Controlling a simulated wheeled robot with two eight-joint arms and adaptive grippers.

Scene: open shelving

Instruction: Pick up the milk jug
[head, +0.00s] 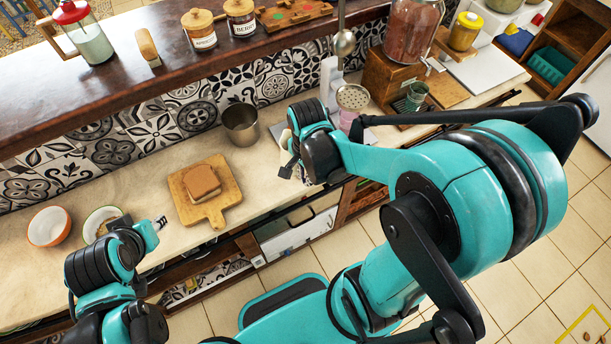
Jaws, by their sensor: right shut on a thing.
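A clear glass jug with a red lid and white milk in it (92,42) stands upright on the dark wooden upper shelf at the far left. Neither gripper is near it. My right gripper (287,160) is over the counter at the middle, right of a metal cup, largely hidden by its own wrist. It is shut on a pale thing (278,131) that shows only in part, so I cannot tell what it is. My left gripper (160,222) is low at the left, beside the cutting board; its fingers are too small to read.
The metal cup (241,124) and a cutting board (212,212) with a brown block (201,183) stand on the counter. Bowls (49,227) are at the left. Jars (199,30) line the dark shelf (110,92).

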